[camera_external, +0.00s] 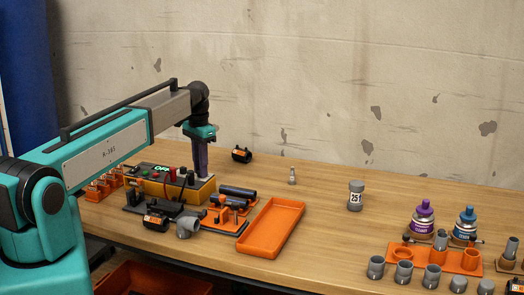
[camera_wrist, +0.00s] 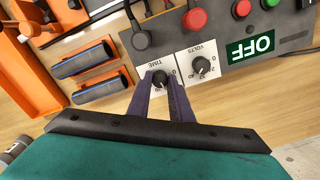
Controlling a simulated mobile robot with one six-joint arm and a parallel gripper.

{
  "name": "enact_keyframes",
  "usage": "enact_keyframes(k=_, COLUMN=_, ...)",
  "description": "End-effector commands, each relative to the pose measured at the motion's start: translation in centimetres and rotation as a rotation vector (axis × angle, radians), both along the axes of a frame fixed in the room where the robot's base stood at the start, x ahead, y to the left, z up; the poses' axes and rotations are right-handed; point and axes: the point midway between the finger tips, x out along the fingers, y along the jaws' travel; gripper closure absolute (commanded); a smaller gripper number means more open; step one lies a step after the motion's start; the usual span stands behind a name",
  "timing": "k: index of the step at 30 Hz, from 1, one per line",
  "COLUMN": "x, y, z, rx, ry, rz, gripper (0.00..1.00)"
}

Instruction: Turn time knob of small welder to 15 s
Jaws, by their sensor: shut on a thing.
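The small welder (camera_external: 160,190) is a yellow box with a dark top panel, standing on the bench in front of my arm. Its panel (camera_wrist: 225,35) appears upside down in the wrist view, with a green OFF display (camera_wrist: 251,47). The black time knob (camera_wrist: 160,78) sits on a white TIME dial. My gripper (camera_wrist: 161,84) points down at the panel, its two purple fingers closed around this knob. The knob's pointer and part of the scale are hidden by the fingers. In the external view my gripper (camera_external: 202,172) is at the welder's right end.
The black VOLTS knob (camera_wrist: 201,65) is just right of my fingers. Red button (camera_wrist: 194,19) and green button (camera_wrist: 241,9) are on the panel. Dark pipes (camera_external: 238,192) lie beside the welder. An orange tray (camera_external: 245,240) lies right of it. The bench behind the tray is mostly clear.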

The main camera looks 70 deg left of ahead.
Motion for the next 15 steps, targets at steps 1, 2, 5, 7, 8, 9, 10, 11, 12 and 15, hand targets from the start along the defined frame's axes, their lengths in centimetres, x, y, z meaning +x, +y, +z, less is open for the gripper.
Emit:
enact_keyframes(k=1, x=0.04, y=0.05, z=0.07, rx=0.002, ry=-0.002, rz=0.0, gripper=1.0)
enact_keyframes(k=2, x=0.04, y=0.05, z=0.07, rx=0.002, ry=-0.002, rz=0.001, gripper=1.0)
enact_keyframes(k=5, x=0.04, y=0.05, z=0.06, rx=0.002, ry=-0.002, rz=0.001, gripper=0.69)
enact_keyframes(k=7, x=0.03, y=0.04, z=0.05, rx=0.001, ry=-0.001, rz=0.001, gripper=0.62)
enact_keyframes(k=8, x=0.03, y=0.04, z=0.04, rx=0.001, ry=-0.001, rz=0.001, gripper=0.62)
enact_keyframes(k=9, x=0.03, y=0.04, z=0.04, rx=0.001, ry=-0.001, rz=0.001, gripper=0.62)
enact_keyframes(k=10, x=0.02, y=0.03, z=0.03, rx=0.001, ry=-0.001, rz=0.001, gripper=0.62)
enact_keyframes(k=11, x=0.02, y=0.03, z=0.03, rx=0.001, ry=-0.001, rz=0.001, gripper=0.62)
enact_keyframes(k=12, x=0.02, y=0.03, z=0.03, rx=0.001, ry=-0.001, rz=0.001, gripper=0.62)
enact_keyframes(k=15, x=0.01, y=0.02, z=0.03, rx=0.0, ry=-0.001, rz=0.001, gripper=0.62)
